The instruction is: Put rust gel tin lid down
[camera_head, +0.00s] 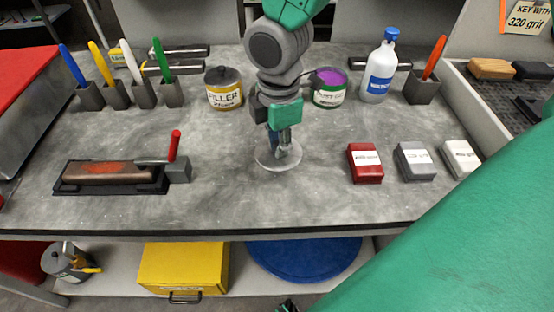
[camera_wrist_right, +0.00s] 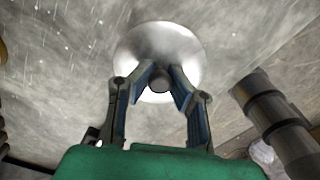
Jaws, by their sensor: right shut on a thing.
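The rust gel tin lid (camera_head: 267,161) is a pale metal disc with a small knob, level at the middle of the grey bench. My right gripper (camera_head: 286,153) points down over it, shut on its knob. In the right wrist view, the fingertips of my right gripper (camera_wrist_right: 163,80) close on the knob from both sides, and the lid (camera_wrist_right: 185,44) spreads out beyond them. I cannot tell whether the lid touches the bench.
A lidded filler tin (camera_head: 225,95) and a white bottle (camera_head: 379,75) stand at the back of the bench (camera_head: 240,200). Red, grey and white blocks (camera_head: 365,162) sit to the right. A black tray (camera_head: 110,184) lies left. Bench around the lid is clear.

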